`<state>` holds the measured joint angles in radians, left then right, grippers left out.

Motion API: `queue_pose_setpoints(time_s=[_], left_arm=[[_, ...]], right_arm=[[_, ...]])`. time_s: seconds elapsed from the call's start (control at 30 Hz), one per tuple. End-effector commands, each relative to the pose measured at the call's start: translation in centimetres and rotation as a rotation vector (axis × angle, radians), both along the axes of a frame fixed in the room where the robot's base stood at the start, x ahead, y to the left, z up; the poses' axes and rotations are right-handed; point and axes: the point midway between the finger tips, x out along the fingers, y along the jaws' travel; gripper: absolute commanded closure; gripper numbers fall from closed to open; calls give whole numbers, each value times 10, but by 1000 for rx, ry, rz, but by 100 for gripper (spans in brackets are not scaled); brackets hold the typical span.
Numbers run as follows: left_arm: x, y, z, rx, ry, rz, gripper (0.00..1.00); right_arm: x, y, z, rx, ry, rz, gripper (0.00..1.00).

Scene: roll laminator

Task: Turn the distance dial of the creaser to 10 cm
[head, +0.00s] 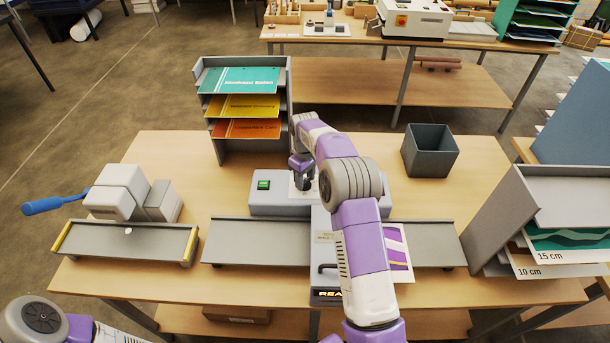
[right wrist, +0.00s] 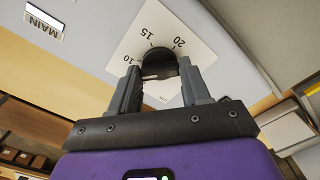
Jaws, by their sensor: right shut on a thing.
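The creaser (head: 270,203) is a grey machine in the middle of the table, with a flat bed on each side. Its distance dial (right wrist: 160,62) is a black round knob on a white scale plate (right wrist: 200,50) with the marks 10, 15 and 20. My right gripper (right wrist: 158,80) is shut on the dial, one finger on each side of it. A pale line shows on the knob's near left edge; I cannot tell surely which mark it points at. In the head view my right gripper (head: 303,172) hides most of the dial. My left gripper is out of view.
A printed sheet (head: 397,250) lies right of my forearm. A blue-handled machine (head: 120,190) stands left, a paper rack (head: 245,135) behind, an open grey bin (head: 430,150) back right. Holders labelled 10 cm and 15 cm (head: 535,235) stand right.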

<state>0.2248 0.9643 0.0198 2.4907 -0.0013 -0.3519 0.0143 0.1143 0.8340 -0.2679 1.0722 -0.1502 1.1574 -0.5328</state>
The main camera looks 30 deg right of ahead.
Motion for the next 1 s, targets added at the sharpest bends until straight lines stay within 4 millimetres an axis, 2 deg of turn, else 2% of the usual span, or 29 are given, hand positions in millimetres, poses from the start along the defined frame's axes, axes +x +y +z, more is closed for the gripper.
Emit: queue_pose_setpoints(time_s=[0.43,1.0], left_arm=[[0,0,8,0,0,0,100],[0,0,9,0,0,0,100]], right_arm=[[1,0,1,-3,-3,-270,84],[1,-1,1,-2,-3,-328,84]])
